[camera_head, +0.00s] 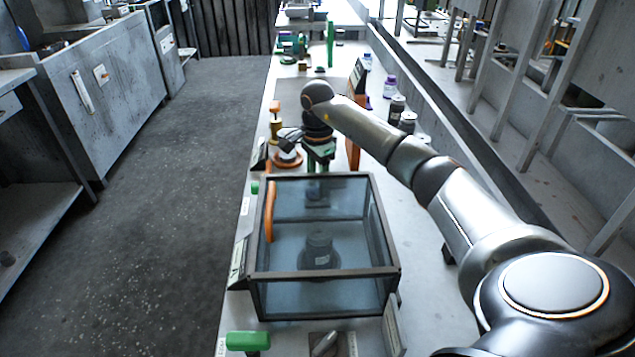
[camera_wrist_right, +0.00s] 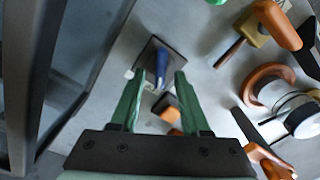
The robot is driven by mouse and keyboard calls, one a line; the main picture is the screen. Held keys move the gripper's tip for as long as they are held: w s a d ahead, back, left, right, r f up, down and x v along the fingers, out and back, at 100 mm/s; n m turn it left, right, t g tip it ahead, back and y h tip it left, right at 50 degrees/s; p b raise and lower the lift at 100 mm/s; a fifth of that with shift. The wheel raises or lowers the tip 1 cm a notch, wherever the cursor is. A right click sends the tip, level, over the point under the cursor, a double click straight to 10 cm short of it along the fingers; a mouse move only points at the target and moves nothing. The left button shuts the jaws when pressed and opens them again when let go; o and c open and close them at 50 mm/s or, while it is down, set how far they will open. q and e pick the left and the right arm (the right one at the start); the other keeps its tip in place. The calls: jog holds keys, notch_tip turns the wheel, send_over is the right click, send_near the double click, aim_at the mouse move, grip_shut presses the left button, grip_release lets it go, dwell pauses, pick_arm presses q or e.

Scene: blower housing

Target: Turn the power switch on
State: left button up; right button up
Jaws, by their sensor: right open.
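A blue lever (camera_wrist_right: 162,68) stands on a dark square plate in the right wrist view and looks like the power switch. My right gripper (camera_wrist_right: 160,88) is open, with its green fingers either side of the lever's near end. I cannot tell whether they touch it. In the head view my right gripper (camera_head: 318,168) points down just behind the glass-walled box, and the lever is not clearly visible there. A small orange-and-black part (camera_wrist_right: 167,104) shows between the fingers. My left gripper is not in view.
The dark-framed glass box (camera_head: 325,275) stands close in front of the gripper. An orange-based item (camera_head: 287,159) and an orange-topped fitting (camera_head: 275,122) stand to its left. Bottles (camera_head: 397,108) are at the right. A green block (camera_head: 248,341) lies at the bench's near end.

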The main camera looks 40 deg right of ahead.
grip_shut()
dwell(0.4)
